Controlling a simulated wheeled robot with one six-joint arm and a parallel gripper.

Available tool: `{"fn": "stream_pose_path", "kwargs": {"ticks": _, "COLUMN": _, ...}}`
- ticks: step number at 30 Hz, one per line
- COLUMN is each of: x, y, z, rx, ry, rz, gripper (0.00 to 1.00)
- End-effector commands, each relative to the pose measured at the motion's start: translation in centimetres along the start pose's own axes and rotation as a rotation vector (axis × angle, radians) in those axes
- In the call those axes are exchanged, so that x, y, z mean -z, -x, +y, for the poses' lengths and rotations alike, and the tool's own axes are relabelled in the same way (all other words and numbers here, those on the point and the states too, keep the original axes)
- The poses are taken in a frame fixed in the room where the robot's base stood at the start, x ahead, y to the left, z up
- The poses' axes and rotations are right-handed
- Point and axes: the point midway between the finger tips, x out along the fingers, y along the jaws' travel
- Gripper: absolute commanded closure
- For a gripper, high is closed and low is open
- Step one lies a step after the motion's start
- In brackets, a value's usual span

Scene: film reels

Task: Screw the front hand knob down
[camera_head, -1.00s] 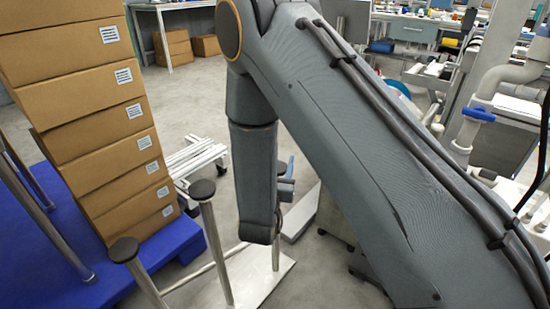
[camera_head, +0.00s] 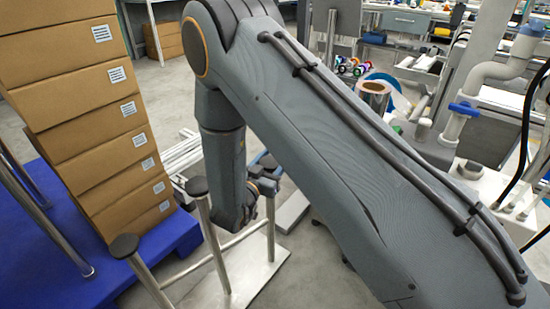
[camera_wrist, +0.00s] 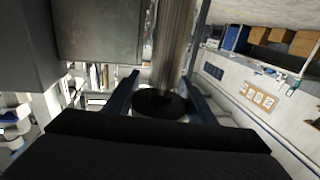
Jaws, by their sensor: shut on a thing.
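A steel stand (camera_head: 240,275) has a flat base plate and upright posts. Black round knobs top two of them: a left one (camera_head: 124,246) and another (camera_head: 197,185) to its right. My gripper (camera_head: 264,180) is low beside a further post (camera_head: 270,228), whose top is hidden behind it. In the wrist view my gripper (camera_wrist: 163,98) has one finger on each side of a dark round knob (camera_wrist: 150,104) and is shut on it. A ridged metal post (camera_wrist: 175,45) meets this knob. I cannot tell whether this is the front knob.
Stacked cardboard boxes (camera_head: 95,125) stand on a blue pallet (camera_head: 60,225) at the left. White bars (camera_head: 180,155) lie on the floor behind the stand. A copper-coloured reel (camera_head: 374,90) and white pipework (camera_head: 480,90) are at the right, behind my arm.

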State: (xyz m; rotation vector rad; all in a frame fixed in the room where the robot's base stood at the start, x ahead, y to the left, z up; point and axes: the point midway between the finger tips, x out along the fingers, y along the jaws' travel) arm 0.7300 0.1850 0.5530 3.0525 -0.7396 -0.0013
Motion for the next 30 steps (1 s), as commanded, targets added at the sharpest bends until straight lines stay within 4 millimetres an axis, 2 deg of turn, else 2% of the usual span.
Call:
{"fn": "stream_pose_path", "kwargs": {"ticks": 2, "x": 0.4, "y": -0.1, "z": -0.2, "rx": 0.001, "ry": -0.006, "rz": 0.008, "gripper": 0.72}}
{"fn": "stream_pose_path", "kwargs": {"ticks": 3, "x": 0.4, "y": -0.1, "z": -0.2, "rx": 0.001, "ry": -0.006, "rz": 0.007, "gripper": 0.45}}
{"fn": "stream_pose_path", "kwargs": {"ticks": 6, "x": 0.3, "y": -0.1, "z": -0.2, "rx": 0.001, "ry": -0.005, "rz": 0.005, "gripper": 0.31}}
{"fn": "stream_pose_path", "kwargs": {"ticks": 17, "x": 0.1, "y": 0.5, "z": -0.1, "rx": 0.003, "ry": -0.001, "rz": 0.001, "gripper": 0.31}}
{"fn": "stream_pose_path", "kwargs": {"ticks": 30, "x": 0.2, "y": 6.8, "z": -0.1, "rx": 0.003, "ry": -0.001, "rz": 0.003, "gripper": 0.31}}
